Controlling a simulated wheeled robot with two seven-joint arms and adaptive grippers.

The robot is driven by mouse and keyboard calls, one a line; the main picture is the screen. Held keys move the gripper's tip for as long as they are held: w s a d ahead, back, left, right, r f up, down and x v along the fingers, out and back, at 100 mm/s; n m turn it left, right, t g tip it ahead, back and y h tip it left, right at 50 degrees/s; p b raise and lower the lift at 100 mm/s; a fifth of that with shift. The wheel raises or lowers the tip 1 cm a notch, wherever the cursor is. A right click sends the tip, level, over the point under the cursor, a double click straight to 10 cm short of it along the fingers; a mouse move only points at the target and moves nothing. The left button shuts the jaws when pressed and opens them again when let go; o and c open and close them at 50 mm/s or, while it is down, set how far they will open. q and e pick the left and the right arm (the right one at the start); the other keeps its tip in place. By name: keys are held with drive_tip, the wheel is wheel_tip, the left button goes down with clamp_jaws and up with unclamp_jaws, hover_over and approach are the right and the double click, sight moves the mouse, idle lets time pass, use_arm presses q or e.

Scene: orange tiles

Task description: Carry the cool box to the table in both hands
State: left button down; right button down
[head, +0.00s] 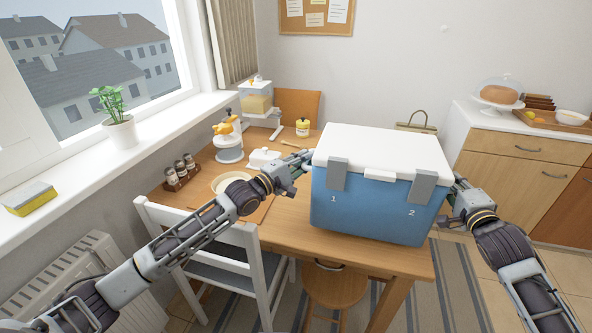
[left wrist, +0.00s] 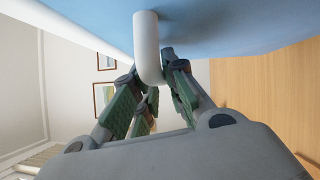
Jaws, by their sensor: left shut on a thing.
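The cool box (head: 375,202) is blue with a white lid (head: 382,147) and two grey latches, and is upright at the right part of the wooden table (head: 290,232). I cannot tell whether its base touches the tabletop. My left gripper (head: 304,160) is at the box's left side. In the left wrist view, the left gripper's fingers (left wrist: 152,88) are shut on the white side handle (left wrist: 148,45), under the blue box wall (left wrist: 215,25). My right gripper (head: 452,208) is against the box's right side; its fingertips and any handle there are hidden.
A white chair (head: 240,236) and a stool (head: 334,287) are at the near edge. A cabinet (head: 520,160) stands right.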

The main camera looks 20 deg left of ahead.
use_arm(q)
drive_tip(key=shift+f+b, duration=0.75)
drive_tip(key=shift+b, duration=0.15)
use_arm(e)
drive_tip(key=shift+f, duration=0.7)
